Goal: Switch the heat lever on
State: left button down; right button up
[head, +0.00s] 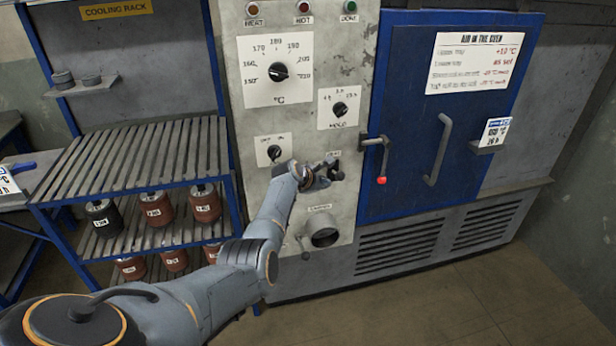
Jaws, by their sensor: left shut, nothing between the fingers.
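The oven's pale control panel (357,60) stands in the middle of the head view. My left arm reaches up to it, and my left gripper (334,171) is shut and empty at the panel's lower right, below the hold knob (340,108). A small label just above the gripper is too small to read surely. The gripper covers whatever control is under this label, so I cannot tell the heat lever's position or whether the fingers touch it. A small off/on knob (274,152) sits left of the gripper. My right gripper is out of view.
A large temperature dial (278,72) and several lamps are higher on the panel. The blue oven door (405,80) has a red-tipped latch (381,165) close right of the gripper. A round port (324,236) is below. A cooling rack (140,155) with labelled weights stands left.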

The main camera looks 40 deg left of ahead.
pick_arm(q)
jog(key=a+p+v, duration=0.1)
jog(key=v, duration=0.8)
jog(key=shift+a+r, duration=0.35)
jog(key=shift+a, duration=0.05)
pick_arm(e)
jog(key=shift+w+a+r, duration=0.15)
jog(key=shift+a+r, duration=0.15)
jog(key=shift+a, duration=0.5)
pick_arm(q)
jog(key=shift+f, duration=0.1)
